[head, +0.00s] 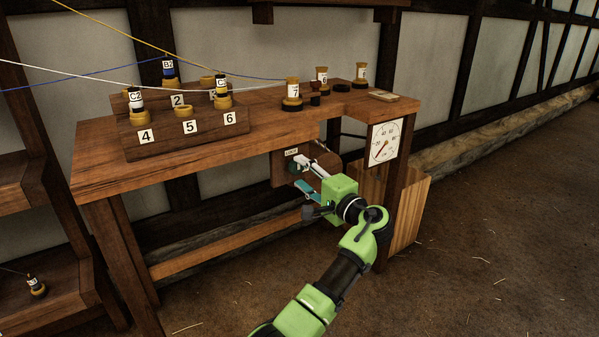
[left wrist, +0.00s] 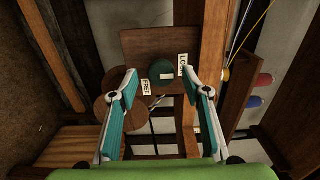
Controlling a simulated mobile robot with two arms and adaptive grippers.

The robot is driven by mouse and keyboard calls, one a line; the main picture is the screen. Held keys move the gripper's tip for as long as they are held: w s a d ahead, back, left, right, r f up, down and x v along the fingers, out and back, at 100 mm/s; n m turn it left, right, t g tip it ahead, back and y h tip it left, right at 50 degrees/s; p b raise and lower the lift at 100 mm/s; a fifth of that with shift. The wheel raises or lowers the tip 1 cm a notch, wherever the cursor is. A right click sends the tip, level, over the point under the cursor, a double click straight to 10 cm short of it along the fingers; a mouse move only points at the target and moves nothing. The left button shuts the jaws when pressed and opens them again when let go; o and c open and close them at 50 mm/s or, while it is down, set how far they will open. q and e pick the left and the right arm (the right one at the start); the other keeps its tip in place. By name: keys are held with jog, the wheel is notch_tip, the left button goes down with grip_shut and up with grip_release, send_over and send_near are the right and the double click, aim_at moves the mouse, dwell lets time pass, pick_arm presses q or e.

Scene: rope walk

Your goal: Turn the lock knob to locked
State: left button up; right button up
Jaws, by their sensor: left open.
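The lock knob (left wrist: 161,73) is a dark green disc on a brown wooden panel (left wrist: 137,45) in the left wrist view. A FREE label (left wrist: 146,87) is below it and a LOCK label (left wrist: 183,65) is to its right. A small pale mark shows on the knob's lower right, but its exact setting is unclear. My left gripper (left wrist: 164,85) is open, its teal-padded fingers spread either side of the knob in the picture, apparently short of it. In the head view the gripper (head: 302,178) is under the bench front, partly covering the panel. My right gripper is not in view.
A round wooden wheel (left wrist: 113,113) sits close to one finger. The workbench (head: 190,150) carries a numbered rack (head: 190,143) and several spools above the arm. A dial gauge (head: 385,142) hangs right of the gripper. Open floor (head: 480,240) lies to the right.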

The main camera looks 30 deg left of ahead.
pick_arm(q)
jog(key=v, duration=1)
jog(key=shift+a, duration=0.1)
